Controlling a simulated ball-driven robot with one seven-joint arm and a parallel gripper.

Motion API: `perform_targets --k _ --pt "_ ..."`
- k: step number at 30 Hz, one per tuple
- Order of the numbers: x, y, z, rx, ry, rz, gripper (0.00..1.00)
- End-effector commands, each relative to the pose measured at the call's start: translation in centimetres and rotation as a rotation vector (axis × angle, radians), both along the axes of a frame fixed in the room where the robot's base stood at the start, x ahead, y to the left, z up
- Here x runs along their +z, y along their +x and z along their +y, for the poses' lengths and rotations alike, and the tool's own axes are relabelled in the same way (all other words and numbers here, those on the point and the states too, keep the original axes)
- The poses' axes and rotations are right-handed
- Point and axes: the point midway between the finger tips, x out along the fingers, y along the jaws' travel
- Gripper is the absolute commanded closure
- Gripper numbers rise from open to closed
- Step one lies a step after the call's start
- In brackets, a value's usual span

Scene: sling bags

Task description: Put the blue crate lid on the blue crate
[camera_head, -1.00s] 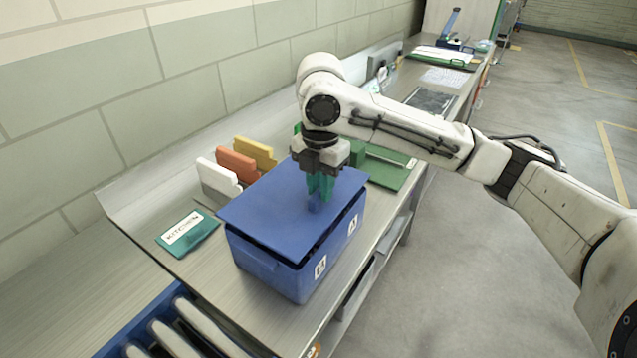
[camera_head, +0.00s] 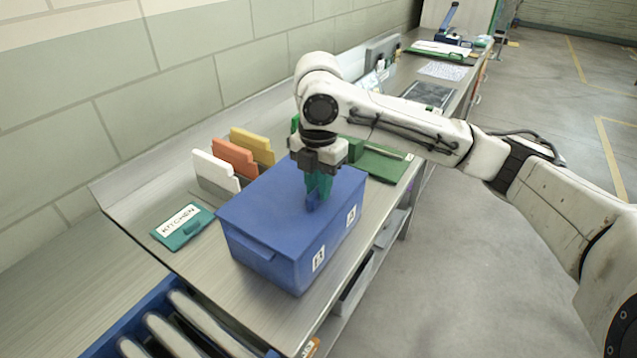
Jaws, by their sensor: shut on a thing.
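The blue crate (camera_head: 285,265) stands on the metal bench, with white labels on its long side. The blue crate lid (camera_head: 265,208) lies flat over the top of the crate, and no clear gap shows between lid and rim on the sides in view. My gripper (camera_head: 317,197) points down above the lid with its green fingers shut on the lid's small blue handle. The crate's far side and its inside are hidden.
A teal KITCHEN card (camera_head: 182,227) lies left of the crate. White, orange and yellow upright cards (camera_head: 235,157) stand behind it. A green board (camera_head: 380,163) is beyond the crate. Rollers (camera_head: 175,325) are at the near left. The metal bench (camera_head: 205,270) is bare around the crate's near left.

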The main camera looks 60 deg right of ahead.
Motion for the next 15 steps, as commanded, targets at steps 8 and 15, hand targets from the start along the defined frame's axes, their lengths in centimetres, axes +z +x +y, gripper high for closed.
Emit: perform_targets --k 8,15 --pt "-0.44 0.0 0.0 0.0 0.0 0.0 1.0" --pt "-0.76 0.0 0.0 0.0 0.0 0.0 1.0"
